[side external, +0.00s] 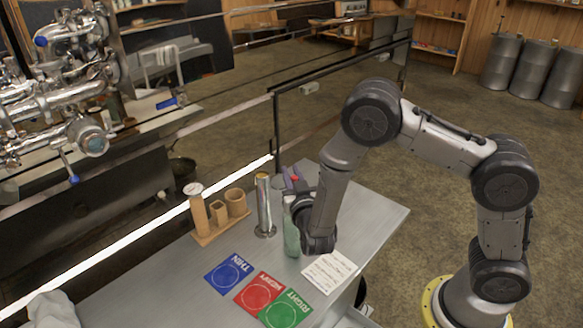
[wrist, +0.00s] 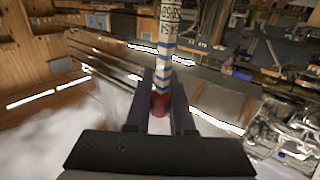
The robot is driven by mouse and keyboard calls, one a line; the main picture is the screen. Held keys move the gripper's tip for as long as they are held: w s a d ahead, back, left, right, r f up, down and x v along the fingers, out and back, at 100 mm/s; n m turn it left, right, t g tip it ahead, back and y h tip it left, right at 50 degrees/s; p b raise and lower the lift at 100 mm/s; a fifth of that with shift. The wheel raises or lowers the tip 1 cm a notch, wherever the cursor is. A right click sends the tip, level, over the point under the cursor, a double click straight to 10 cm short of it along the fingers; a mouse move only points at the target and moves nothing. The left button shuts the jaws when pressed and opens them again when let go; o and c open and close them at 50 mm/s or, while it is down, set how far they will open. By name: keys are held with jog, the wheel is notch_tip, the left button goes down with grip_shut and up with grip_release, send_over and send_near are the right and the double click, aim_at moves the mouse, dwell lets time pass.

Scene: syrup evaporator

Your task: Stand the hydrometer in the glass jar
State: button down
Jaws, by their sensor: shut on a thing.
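The jar stands upright on the table, partly behind my wrist. In the wrist view my gripper (wrist: 160,108) is shut on the hydrometer (wrist: 165,52), a slim stem with a printed scale and blue, white and red bands. Its red part lies between the fingers. In the side view only a small red spot shows at the fingers. I cannot tell whether its lower end is inside the jar.
A shiny metal cylinder (side external: 264,207) stands just left of the jar. A wooden rack (side external: 207,239) with several holders is further left. Blue (side external: 226,289), red (side external: 247,302) and green (side external: 275,315) cards and a written sheet (side external: 322,284) lie in front. The table's right side is clear.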

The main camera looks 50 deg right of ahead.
jog(key=shift+f, duration=1.45)
jog(key=c, duration=0.7)
grip_release()
jog(key=o, duration=0.7)
jog(key=v, duration=0.7)
jog(key=shift+s, duration=0.2)
